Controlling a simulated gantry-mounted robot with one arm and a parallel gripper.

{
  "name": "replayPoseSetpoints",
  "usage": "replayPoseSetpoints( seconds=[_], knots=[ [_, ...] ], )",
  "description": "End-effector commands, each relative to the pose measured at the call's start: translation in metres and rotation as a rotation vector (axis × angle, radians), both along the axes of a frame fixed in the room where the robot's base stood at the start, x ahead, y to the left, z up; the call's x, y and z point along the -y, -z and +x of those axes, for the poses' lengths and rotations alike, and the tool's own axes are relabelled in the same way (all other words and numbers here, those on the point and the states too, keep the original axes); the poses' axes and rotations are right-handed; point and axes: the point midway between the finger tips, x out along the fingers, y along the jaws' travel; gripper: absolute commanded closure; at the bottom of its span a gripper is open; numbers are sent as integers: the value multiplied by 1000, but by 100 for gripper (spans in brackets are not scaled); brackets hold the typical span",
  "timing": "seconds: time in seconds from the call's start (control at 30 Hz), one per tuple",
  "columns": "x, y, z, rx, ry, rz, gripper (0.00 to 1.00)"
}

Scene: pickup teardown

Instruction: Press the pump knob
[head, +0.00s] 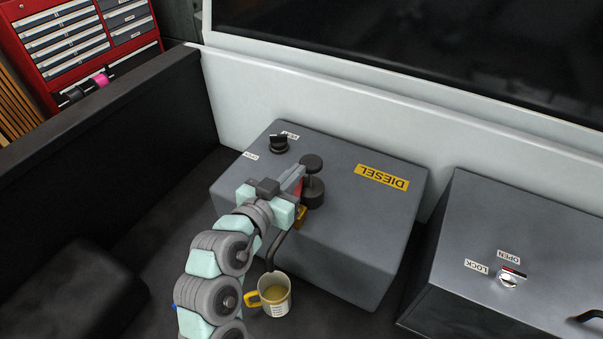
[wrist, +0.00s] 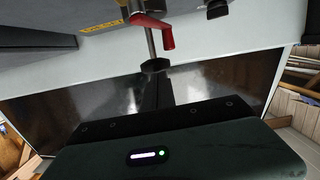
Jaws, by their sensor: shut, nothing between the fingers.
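The pump stands on the top of the grey diesel tank (head: 350,230). Its round black knob (head: 312,162) sits on a short rod above a black base (head: 313,193). In the wrist view the picture is upside down and the knob (wrist: 155,66) shows at the end of a metal rod. My gripper (head: 299,172) is shut and empty, just left of the knob in the head view; I cannot tell whether it touches it. In the wrist view its fingers (wrist: 157,90) reach toward the knob. A red part (wrist: 166,33) shows beside the rod.
A black rotary knob (head: 279,144) stands on the tank, left of the pump. A mug (head: 277,302) of yellowish liquid stands below the curved spout (head: 276,250). A second grey box (head: 470,225) with a lock handle (head: 509,277) is at the right. The dark bed wall (head: 110,120) is at the left.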

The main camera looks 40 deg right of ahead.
Motion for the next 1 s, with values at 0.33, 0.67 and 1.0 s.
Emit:
replayPoseSetpoints(
  seconds=[0.33, 0.67, 1.0],
  knots=[
    [-56, -10, -19, 4, -2, -3, 100],
    [-65, -13, -23, 3, 1, -3, 100],
    [-65, -13, -23, 3, 1, -3, 100]
  ],
)
